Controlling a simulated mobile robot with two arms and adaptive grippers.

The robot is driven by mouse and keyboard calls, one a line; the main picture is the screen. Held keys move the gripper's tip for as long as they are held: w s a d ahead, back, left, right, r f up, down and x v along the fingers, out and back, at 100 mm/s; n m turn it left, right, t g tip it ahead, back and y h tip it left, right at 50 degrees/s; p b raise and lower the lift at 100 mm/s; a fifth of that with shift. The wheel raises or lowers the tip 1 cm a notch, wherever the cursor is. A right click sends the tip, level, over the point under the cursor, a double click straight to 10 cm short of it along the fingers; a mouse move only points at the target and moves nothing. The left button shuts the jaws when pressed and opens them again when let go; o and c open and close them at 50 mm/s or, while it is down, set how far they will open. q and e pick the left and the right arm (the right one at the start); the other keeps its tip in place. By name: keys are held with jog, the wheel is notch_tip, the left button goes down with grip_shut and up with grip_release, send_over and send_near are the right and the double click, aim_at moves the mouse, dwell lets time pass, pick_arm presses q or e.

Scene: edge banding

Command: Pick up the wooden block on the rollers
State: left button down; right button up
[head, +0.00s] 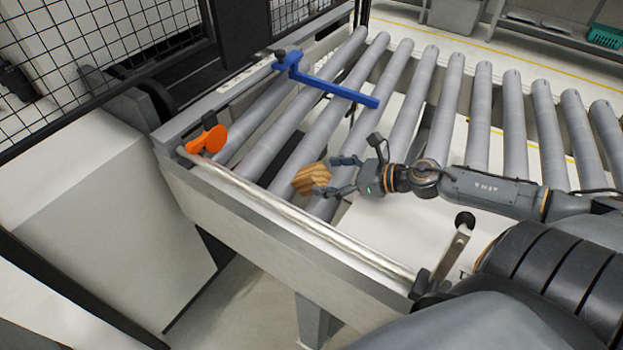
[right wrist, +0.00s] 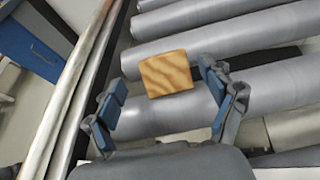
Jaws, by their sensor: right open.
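The wooden block (head: 311,179) is small, with wavy light and dark grain. It rests on the grey rollers (head: 345,122) near the conveyor's front rail. My right gripper (head: 328,176) is open, just to the right of the block in the head view. In the right wrist view the block (right wrist: 167,74) lies ahead of the open fingers (right wrist: 160,106), between their lines and nearer the right finger. The fingers do not appear to grip it. My left gripper is not in view.
A metal rail (head: 300,222) runs along the conveyor's front edge. A blue bar (head: 330,86) reaches over the rollers behind the block. An orange paddle-shaped part (head: 207,140) sits at the left corner. Gaps lie between the rollers. A mesh fence (head: 95,55) stands at the left.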

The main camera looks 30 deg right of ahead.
aim_at(320, 174)
jog(key=shift+w, duration=0.15)
jog(key=shift+p+x, duration=0.5)
jog(key=shift+x, duration=0.8)
jog(key=shift+p+x, duration=0.4)
jog(key=shift+x, duration=0.85)
jog(key=shift+w+d, duration=0.1)
jog(key=shift+d, duration=0.05)
jog(key=c, duration=1.3)
